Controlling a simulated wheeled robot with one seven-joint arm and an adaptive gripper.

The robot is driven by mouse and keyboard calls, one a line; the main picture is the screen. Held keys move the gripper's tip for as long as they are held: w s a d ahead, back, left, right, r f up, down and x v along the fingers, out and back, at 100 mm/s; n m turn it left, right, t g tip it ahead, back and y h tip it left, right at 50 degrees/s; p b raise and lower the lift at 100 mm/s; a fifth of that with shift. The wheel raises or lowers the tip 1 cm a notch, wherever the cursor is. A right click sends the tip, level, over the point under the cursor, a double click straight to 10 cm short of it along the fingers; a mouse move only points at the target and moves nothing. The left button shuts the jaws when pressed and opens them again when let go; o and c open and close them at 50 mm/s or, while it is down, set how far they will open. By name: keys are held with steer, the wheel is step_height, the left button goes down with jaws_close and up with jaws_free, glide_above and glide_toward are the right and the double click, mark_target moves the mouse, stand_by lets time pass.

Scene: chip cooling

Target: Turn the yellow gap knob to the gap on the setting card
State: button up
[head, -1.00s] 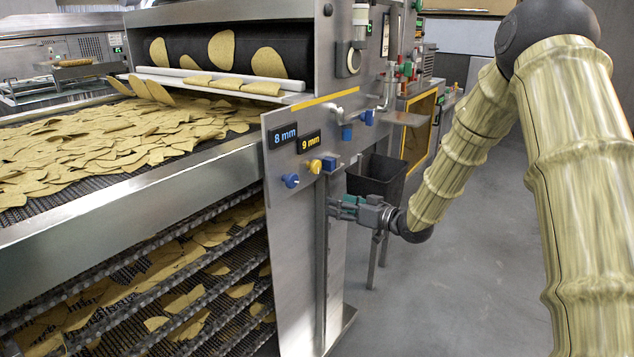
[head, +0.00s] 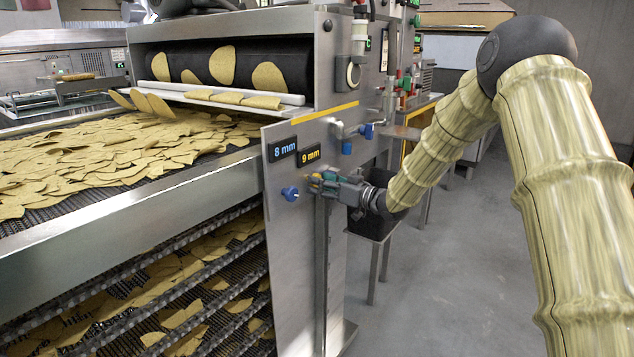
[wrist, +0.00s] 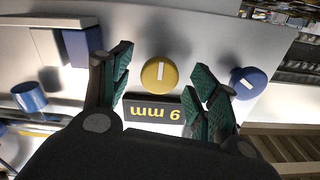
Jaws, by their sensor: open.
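The yellow gap knob (wrist: 159,76) shows whole in the wrist view, round with a white pointer line running nearly up and down. In the head view my gripper hides most of it. My gripper (wrist: 164,72) is open, its green-padded fingers on either side of the knob, with gaps between pads and knob. In the head view my gripper (head: 319,183) is at the steel panel.
A blue "8 mm" sign (head: 283,148) and a blue knob (head: 290,193) are left of my gripper; the blue knob is close to one finger in the wrist view (wrist: 248,82). More blue fittings (head: 366,131) stick out above right. A dark bin (head: 371,222) stands below.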

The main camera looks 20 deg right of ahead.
steer(key=shift+x, duration=0.95)
steer(key=c, duration=1)
steer(key=n+b, duration=0.4)
steer(key=n, duration=0.1)
steer(key=shift+f+n, duration=0.2)
steer(key=shift+n, duration=0.2)
steer(key=n+b, duration=0.2)
steer(key=n, duration=0.1)
steer(key=shift+w+d+b, duration=0.1)
steer(key=shift+b, duration=0.2)
steer(key=shift+r+n+b, duration=0.15)
steer(key=shift+n+b, duration=0.75)
steer(key=shift+n, duration=0.5)
